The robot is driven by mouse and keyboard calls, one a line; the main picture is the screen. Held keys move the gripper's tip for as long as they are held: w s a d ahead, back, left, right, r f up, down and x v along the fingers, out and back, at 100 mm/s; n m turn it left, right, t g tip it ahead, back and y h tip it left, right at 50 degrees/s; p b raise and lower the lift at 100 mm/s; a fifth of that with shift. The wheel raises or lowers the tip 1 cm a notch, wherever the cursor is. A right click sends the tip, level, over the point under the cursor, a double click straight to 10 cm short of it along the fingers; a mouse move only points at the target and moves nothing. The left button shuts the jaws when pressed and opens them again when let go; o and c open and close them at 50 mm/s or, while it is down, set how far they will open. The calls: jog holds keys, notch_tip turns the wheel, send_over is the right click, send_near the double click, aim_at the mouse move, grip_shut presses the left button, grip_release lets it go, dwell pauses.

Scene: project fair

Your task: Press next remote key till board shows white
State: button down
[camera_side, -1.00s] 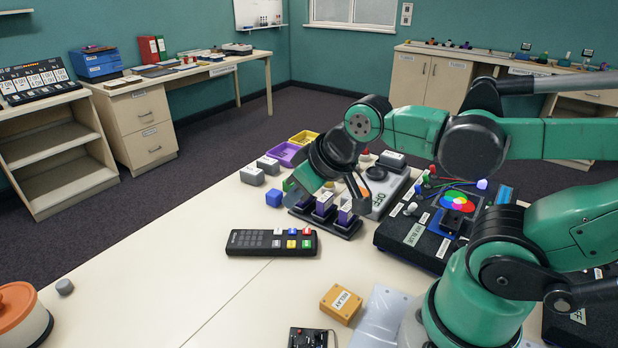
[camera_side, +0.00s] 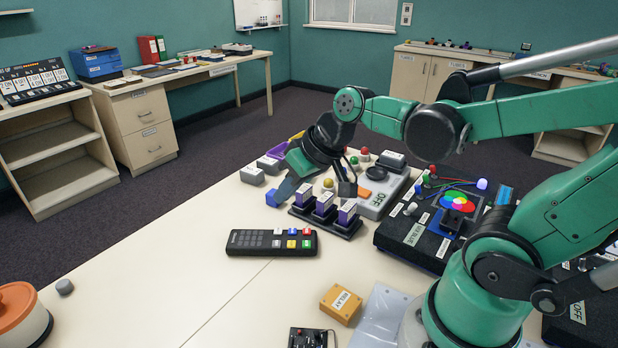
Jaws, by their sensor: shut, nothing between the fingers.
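The black remote (camera_side: 250,241) lies on the pale table, with small coloured keys (camera_side: 298,238) in red, blue, white and yellow at its right end. The black board (camera_side: 410,247) is at the right, with a disc of bright overlapping colours (camera_side: 459,202) and a glowing violet lamp (camera_side: 482,184). Its label seems to end in BLUE.
A dark rack with purple blocks (camera_side: 323,204) stands between the remote and the board. A yellow RELAY box (camera_side: 341,303) is at the front. The table left of the remote is mostly clear.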

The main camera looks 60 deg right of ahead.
jog(key=shift+w+d+f+m+t+y, duration=0.1)
jog(key=shift+w+d+m+t+y, duration=0.05)
jog(key=shift+w+d+y, duration=0.55)
jog(key=shift+w+d+f+m+t+y, duration=0.1)
jog(key=shift+w+d+f+t+y, duration=0.1)
jog(key=shift+w+d+y, duration=0.45)
jog(key=shift+w+d+f+m+t+y, duration=0.15)
jog(key=shift+w+d+y, duration=0.25)
jog(key=shift+w, duration=0.5)
jog(key=shift+r, duration=0.1)
jog(key=shift+f, duration=4.4)
jog(key=shift+r, duration=2.55)
jog(key=shift+a, duration=0.1)
